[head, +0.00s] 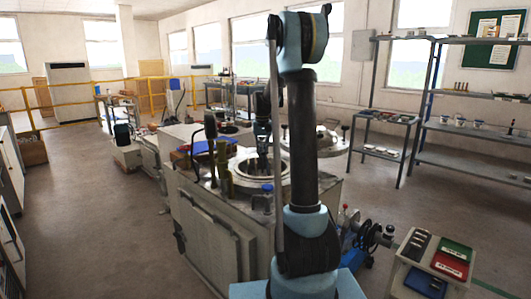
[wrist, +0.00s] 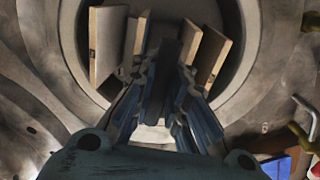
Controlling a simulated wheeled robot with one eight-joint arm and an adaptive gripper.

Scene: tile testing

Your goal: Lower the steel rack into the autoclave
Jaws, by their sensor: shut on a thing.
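The autoclave (head: 215,235) is a pale boxy bench unit with a round open mouth (head: 284,171) in its top. In the wrist view its round wall (wrist: 262,50) surrounds the rack. My gripper (head: 262,150) points down over this mouth, and in the wrist view my gripper (wrist: 168,85) is shut on the steel rack's dark upright middle part (wrist: 172,50). Beige tiles (wrist: 207,55) stand on edge on both sides of it, within the outline of the mouth. The rack's lower part and its depth in the chamber are hidden.
A round metal lid (head: 318,145) is behind and right of the mouth. Upright tools (head: 224,170) and a blue-topped item (head: 267,190) stand near the mouth's rim. A blue pump (head: 362,235) and a tray table (head: 435,262) are at the right.

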